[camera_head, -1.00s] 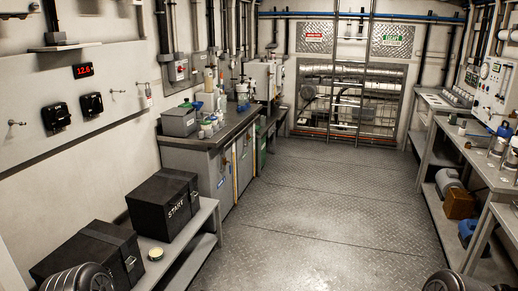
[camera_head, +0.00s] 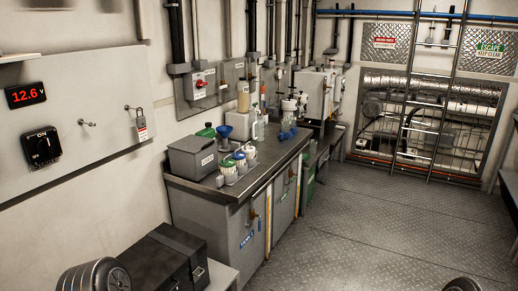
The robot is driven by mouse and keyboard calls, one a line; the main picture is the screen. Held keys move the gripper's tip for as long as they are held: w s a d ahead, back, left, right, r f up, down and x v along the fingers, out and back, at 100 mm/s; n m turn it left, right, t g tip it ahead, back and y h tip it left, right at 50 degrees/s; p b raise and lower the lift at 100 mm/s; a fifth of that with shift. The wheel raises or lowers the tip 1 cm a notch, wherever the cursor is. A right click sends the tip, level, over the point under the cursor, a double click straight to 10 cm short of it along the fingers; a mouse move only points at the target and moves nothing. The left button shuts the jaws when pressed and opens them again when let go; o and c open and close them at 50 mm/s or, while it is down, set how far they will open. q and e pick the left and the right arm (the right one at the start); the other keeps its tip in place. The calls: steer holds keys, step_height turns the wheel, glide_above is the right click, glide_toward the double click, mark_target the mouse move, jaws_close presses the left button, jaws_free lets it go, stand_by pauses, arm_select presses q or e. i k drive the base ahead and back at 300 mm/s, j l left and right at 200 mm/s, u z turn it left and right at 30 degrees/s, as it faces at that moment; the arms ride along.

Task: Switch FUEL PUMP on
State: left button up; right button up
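I can read no FUEL PUMP label in this view. A black rotary switch (camera_head: 42,147) marked ON is on the left wall panel, below a red 12.6 V display (camera_head: 26,95). A grey box with a red switch (camera_head: 200,83) is on the wall further along, with another grey switch box (camera_head: 224,87) to its right; their lettering is too small to read. Neither gripper is in view. Only dark rounded parts, probably of my arms, show at the lower left and the bottom right edge.
A grey cabinet (camera_head: 215,218) along the left wall holds a grey bin (camera_head: 192,157) and bottles (camera_head: 246,160). A black case (camera_head: 165,262) sits on a low bench in front. A padlock tag (camera_head: 141,124) hangs from the wall panel. The plate floor (camera_head: 390,230) is clear.

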mark_target(200, 83)
steer(key=i+l+u, duration=0.2)
steer(key=i+u, duration=0.15)
steer(key=i+l+u, duration=0.35)
steer(key=i, duration=0.15)
steer(key=i+l+z, duration=0.15)
steer(key=i+l, duration=0.7)
steer(key=l, duration=0.25)
steer(key=i+l+z, duration=0.2)
steer(key=i+l, duration=0.7)
steer(key=l, duration=0.1)
